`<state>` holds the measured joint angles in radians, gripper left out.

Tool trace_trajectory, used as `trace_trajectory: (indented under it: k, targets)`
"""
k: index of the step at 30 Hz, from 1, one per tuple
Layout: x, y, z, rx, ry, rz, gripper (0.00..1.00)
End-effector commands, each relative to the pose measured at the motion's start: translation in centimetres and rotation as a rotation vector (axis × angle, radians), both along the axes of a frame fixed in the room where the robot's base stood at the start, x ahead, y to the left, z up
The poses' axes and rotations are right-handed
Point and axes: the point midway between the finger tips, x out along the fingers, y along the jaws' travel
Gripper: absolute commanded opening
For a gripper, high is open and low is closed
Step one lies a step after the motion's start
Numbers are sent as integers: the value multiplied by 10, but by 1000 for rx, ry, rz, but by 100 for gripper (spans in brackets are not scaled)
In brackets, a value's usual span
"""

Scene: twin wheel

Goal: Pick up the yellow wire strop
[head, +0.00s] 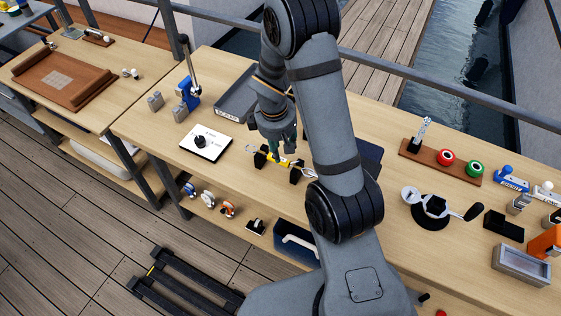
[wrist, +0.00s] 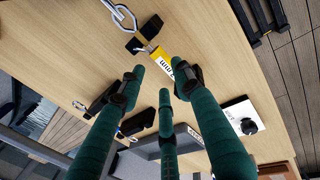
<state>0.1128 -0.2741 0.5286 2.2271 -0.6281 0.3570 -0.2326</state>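The yellow wire strop (head: 275,157) lies on the bench in the head view, with its yellow sleeve across small black blocks (head: 295,176) and metal end fittings to the right. In the wrist view, the yellow sleeve (wrist: 162,60) with dark lettering shows beyond the fingertips, near a black block (wrist: 145,33) and a metal loop (wrist: 121,14). My gripper (head: 279,141) is over the strop, pointing down. In the wrist view its green fingers (wrist: 158,74) are spread apart with nothing visibly held. The fingers hide part of the strop, and contact cannot be told.
A white board with a black knob (head: 206,141) lies left of the strop. A grey tray (head: 236,100) is behind it. A dark blue bin (head: 296,243) is on the lower shelf. Red and green rings (head: 460,161) and a cranked winch (head: 434,205) stand right of my arm.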

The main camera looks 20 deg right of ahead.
Motion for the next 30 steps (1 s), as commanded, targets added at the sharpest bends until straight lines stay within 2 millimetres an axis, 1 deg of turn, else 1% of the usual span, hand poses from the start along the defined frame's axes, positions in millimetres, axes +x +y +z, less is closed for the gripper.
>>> trace_trajectory:
  k: [4,9,12,21,30]
  targets:
    - [1,-2,-15,0,3,-1,33]
    - [4,-5,-43,1,2,-1,33]
    - [6,-6,-52,0,0,-2,33]
    - [7,-6,-53,1,-1,-2,33]
    - [7,-6,-53,1,-1,-2,15]
